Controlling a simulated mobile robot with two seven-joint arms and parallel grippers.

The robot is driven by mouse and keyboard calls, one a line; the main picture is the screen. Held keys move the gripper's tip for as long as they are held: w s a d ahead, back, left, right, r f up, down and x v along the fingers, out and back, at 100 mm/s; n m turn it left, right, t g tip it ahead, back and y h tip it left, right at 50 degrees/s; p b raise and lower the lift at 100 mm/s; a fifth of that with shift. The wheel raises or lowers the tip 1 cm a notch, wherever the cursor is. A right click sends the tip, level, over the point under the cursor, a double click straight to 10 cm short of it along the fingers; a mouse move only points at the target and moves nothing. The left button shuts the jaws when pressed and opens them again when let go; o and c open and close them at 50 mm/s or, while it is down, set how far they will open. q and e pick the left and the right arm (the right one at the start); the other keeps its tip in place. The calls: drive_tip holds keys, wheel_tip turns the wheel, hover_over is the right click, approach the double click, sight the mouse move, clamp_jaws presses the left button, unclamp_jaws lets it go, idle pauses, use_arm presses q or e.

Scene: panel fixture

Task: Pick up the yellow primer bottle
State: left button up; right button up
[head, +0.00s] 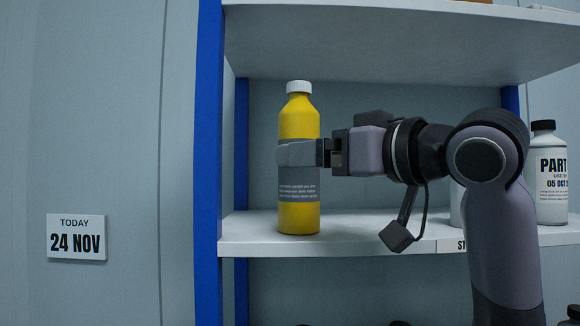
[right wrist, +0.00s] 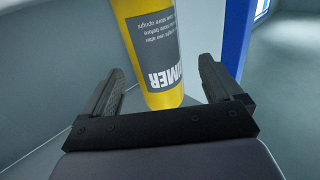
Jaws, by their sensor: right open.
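The yellow primer bottle (head: 299,122) stands upright on the white shelf (head: 350,232), near its left end in the head view. It has a white cap and a grey label. My right gripper (head: 290,153) reaches in from the right at the height of the label's upper part, and one finger crosses in front of the bottle. In the right wrist view the bottle (right wrist: 150,45) shows between the two spread fingers (right wrist: 160,78), with gaps visible beside it. The right gripper is open. My left gripper is in neither view.
A white bottle with a black cap (head: 548,190) stands at the right of the same shelf. Another white item is mostly hidden behind my arm. A blue post (head: 208,130) rises left of the yellow bottle, and an upper shelf (head: 400,40) lies above. A date sign (head: 76,237) reads 24 NOV.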

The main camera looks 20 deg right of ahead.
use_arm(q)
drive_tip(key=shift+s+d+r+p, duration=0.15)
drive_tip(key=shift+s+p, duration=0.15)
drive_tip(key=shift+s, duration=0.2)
use_arm(e)
drive_tip(key=x, duration=0.6)
drive_tip(key=shift+w, duration=0.35)
drive_tip(key=shift+c, duration=0.3)
drive_tip(key=c, duration=1.2)
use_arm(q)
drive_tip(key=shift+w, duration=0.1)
use_arm(e)
drive_tip(key=shift+r, duration=0.1)
